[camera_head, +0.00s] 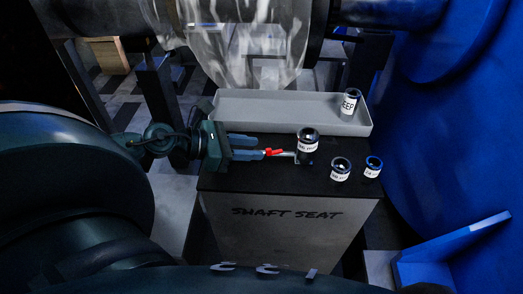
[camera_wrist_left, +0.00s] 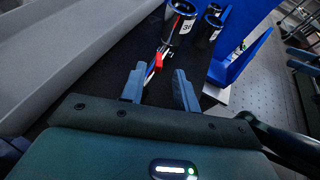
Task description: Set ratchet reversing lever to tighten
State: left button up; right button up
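The ratchet lies on the black top of a stand; its red lever (camera_head: 273,152) and a short silver part show just beyond my left fingertips. The red lever also shows in the left wrist view (camera_wrist_left: 158,59), in front of the gap between the fingers. My left gripper (camera_head: 260,148) reaches in from the left, low over the stand top. Its two blue-grey fingers are apart in the left wrist view (camera_wrist_left: 160,70), with nothing clearly held between them. Whether a fingertip touches the lever, and which way the lever is set, I cannot tell. My right gripper is not in view.
A large labelled socket (camera_head: 308,142) stands at the ratchet's far end. Two smaller sockets (camera_head: 340,169) (camera_head: 373,167) stand to its right. A grey tray (camera_head: 250,107) behind holds another socket (camera_head: 350,102). The stand front (camera_head: 285,225) reads "SHAFT SEAT". Blue structure closes off the right.

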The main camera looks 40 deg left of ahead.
aim_at(268, 149)
pick_arm(q)
jog(key=shift+x, duration=1.7)
grip_shut()
